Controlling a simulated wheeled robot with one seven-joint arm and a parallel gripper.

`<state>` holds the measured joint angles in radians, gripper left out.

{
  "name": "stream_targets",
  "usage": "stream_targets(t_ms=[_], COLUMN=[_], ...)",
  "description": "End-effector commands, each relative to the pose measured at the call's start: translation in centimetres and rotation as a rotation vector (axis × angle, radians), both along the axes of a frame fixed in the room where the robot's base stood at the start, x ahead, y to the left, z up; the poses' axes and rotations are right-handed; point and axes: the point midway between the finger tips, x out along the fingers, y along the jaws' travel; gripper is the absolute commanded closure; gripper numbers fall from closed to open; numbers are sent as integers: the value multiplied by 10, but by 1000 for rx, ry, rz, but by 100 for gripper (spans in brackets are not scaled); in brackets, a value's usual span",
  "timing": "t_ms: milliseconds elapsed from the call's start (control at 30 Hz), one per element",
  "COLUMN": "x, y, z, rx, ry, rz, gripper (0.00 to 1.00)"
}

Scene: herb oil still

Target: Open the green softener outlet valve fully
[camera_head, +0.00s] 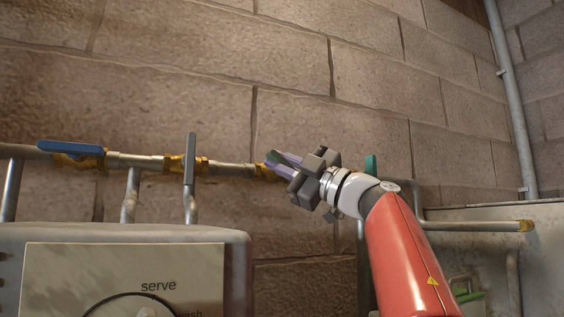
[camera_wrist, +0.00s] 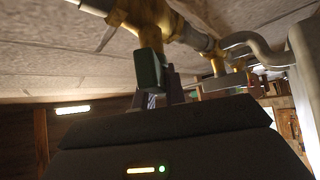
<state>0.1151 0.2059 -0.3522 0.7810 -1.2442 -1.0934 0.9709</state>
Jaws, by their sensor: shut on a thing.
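A dark green lever (camera_head: 284,157) sits at a brass valve body (camera_head: 264,171) on the wall pipe. In the wrist view the green lever (camera_wrist: 150,69) hangs from the brass fitting (camera_wrist: 145,14) into my jaws. My gripper (camera_head: 279,164) is shut on this lever; its fingers (camera_wrist: 160,94) lie around the lever's end. The fingers hide part of the lever, so I cannot tell its exact angle to the pipe.
Left along the pipe are a grey lever (camera_head: 190,160) standing upright and a blue lever (camera_head: 70,147) lying along the pipe. Another green handle (camera_head: 371,165) shows behind my arm. A cabinet with a "serve" dial panel (camera_head: 120,265) stands at lower left.

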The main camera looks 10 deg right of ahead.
Motion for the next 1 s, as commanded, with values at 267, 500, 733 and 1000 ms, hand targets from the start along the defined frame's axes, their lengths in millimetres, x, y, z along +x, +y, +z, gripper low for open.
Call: stream_targets(t_ms=[267, 500, 733, 1000], x=[0, 0, 0, 0], y=[1, 2, 2, 2], z=[-2, -3, -3, -3], rx=[-121, -162, -166, -165], ry=[-23, -32, -32, -32], rz=[1, 3, 5, 5], gripper=[100, 100, 100, 77])
